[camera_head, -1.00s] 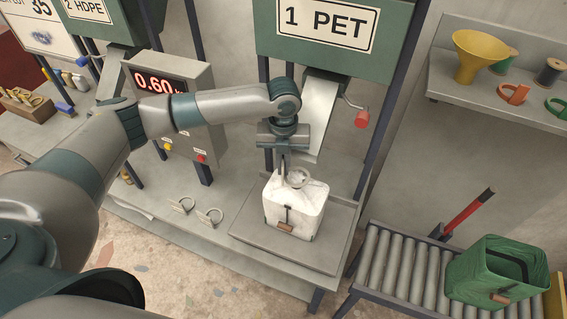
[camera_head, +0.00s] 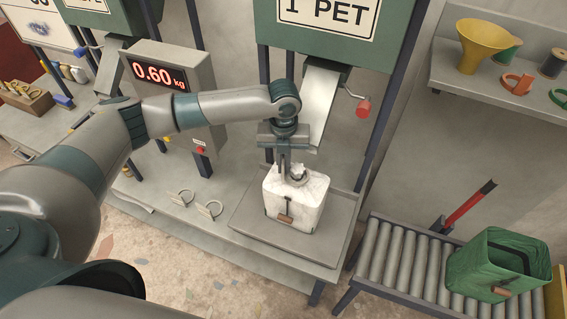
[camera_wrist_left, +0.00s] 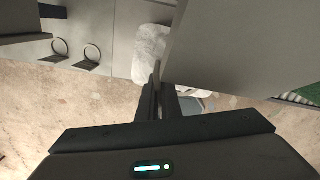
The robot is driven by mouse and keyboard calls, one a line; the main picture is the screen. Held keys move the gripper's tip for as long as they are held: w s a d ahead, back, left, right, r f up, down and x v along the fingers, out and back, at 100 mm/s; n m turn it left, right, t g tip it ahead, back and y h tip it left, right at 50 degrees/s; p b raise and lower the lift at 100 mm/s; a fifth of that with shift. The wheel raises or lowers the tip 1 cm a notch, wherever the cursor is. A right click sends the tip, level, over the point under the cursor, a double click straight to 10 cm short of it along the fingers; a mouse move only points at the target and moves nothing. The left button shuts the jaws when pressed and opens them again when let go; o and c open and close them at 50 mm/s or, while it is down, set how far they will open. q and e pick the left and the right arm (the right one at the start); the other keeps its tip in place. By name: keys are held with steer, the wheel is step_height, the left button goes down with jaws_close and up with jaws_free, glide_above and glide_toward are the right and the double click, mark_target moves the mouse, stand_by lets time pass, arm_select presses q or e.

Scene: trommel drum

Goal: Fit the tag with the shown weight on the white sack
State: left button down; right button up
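The white sack (camera_head: 296,205), with a dark strap and a brown piece on its front, stands upright on a grey plate (camera_head: 254,229) under the 1 PET chute. My left gripper (camera_head: 284,168) points down at the sack's top, its fingers (camera_wrist_left: 160,98) close together beside the neck. A small grey ring shape shows at the neck; I cannot tell whether the fingers hold it. Two ring tags (camera_head: 181,197) (camera_head: 210,209) lie on the shelf to the left; their writing is not legible. The display (camera_head: 158,76) reads 0.60 kg. My right gripper is out of view.
A green sack (camera_head: 492,268) stands on the roller conveyor (camera_head: 405,262) at the right. A yellow funnel (camera_head: 481,45) and spools are on the upper right shelf. A red-knobbed crank (camera_head: 363,107) sticks out near the chute (camera_head: 320,98).

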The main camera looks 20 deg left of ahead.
arm_select(q)
steer(key=c, duration=1.9)
jaws_free()
steer(key=shift+o, duration=0.2)
steer(key=shift+r, duration=0.15)
steer(key=shift+r+b, duration=0.3)
steer(key=shift+r, duration=0.25)
step_height(320, 180, up, 16)
steer(key=b, duration=0.4)
steer(key=shift+b, duration=0.35)
